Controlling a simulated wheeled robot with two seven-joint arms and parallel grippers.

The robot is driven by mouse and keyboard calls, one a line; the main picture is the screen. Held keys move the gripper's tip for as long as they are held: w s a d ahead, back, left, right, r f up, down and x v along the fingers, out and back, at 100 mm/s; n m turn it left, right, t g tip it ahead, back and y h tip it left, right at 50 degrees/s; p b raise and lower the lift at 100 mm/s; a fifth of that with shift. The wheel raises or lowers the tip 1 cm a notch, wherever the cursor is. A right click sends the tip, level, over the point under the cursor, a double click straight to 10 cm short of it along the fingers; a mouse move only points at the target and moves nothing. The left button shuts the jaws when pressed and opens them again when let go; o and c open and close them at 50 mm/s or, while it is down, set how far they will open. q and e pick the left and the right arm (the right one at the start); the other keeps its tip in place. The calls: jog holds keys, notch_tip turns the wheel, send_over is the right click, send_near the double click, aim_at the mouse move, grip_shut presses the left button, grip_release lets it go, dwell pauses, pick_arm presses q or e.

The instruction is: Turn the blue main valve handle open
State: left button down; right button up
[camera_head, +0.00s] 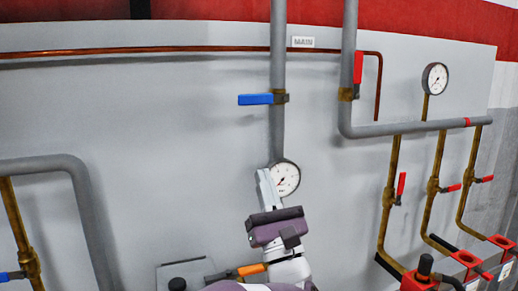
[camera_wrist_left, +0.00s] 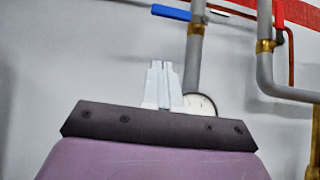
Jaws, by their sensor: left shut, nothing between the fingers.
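The blue main valve handle (camera_head: 256,99) lies horizontal, pointing left from a brass valve (camera_head: 281,97) on the grey vertical pipe below the "MAIN" label (camera_head: 303,42). It also shows at the top of the left wrist view (camera_wrist_left: 172,12). My left gripper (camera_head: 264,174) is below the handle, in front of the wall and beside a round gauge (camera_head: 286,178), apart from the handle. Its fingers are together and empty in the left wrist view (camera_wrist_left: 161,66). The gripper partly covers the gauge and the lower pipe. My right gripper is not in view.
Brass pipes with smaller red handles (camera_head: 401,185) and a second gauge (camera_head: 435,78) stand further right. A bent grey pipe (camera_head: 82,190) is at left. The wall left of the blue handle is clear below the copper pipe (camera_head: 150,49).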

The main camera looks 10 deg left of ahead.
aim_at(264, 99)
pick_arm(q)
jog(key=s+d+r+p+x, duration=0.1)
jog(key=p+x, duration=0.4)
jog(key=x, duration=0.7)
jog(key=shift+s+r, duration=0.35)
jog(key=shift+r, duration=0.05)
